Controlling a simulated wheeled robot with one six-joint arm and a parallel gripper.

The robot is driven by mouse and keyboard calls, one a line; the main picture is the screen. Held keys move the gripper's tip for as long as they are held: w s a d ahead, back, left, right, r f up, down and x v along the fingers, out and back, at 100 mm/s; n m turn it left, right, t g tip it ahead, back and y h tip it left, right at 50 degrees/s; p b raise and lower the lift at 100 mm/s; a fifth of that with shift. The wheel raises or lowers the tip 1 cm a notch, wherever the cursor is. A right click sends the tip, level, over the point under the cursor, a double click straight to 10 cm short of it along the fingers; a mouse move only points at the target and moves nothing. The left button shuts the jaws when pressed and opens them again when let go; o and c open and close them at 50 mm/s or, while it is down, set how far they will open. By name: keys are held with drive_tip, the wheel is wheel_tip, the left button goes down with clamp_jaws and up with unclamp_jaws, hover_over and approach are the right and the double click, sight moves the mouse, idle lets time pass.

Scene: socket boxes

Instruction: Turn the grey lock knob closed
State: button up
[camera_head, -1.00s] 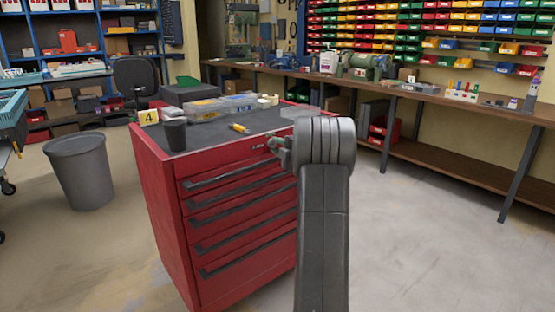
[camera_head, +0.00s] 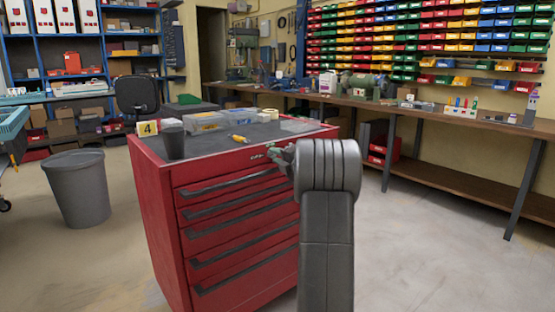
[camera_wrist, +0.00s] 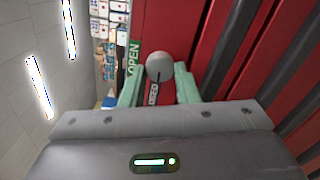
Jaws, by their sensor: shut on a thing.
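The grey lock knob (camera_wrist: 160,67) shows in the wrist view as a round grey disc on the red front of the tool cabinet (camera_head: 225,215). My gripper (camera_wrist: 159,82) has its pale green fingers on either side of the knob and is shut on it. A green OPEN label (camera_wrist: 133,58) is left of the knob. A small whitish label (camera_wrist: 153,94) with unreadable text lies just below it. A short dark mark shows at the knob's lower edge. In the head view my gripper (camera_head: 281,156) is at the cabinet's upper front edge; the knob is hidden there.
On the cabinet top stand a dark cup (camera_head: 173,142), a yellow number 4 sign (camera_head: 147,128), a yellow-handled tool (camera_head: 239,138) and clear boxes (camera_head: 206,122). A grey bin (camera_head: 78,188) is at left. A long workbench (camera_head: 440,115) runs behind. Floor at right is clear.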

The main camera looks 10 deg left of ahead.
drive_tip(key=shift+f, duration=0.15)
drive_tip(key=o, duration=1)
drive_tip(key=shift+p, duration=0.35)
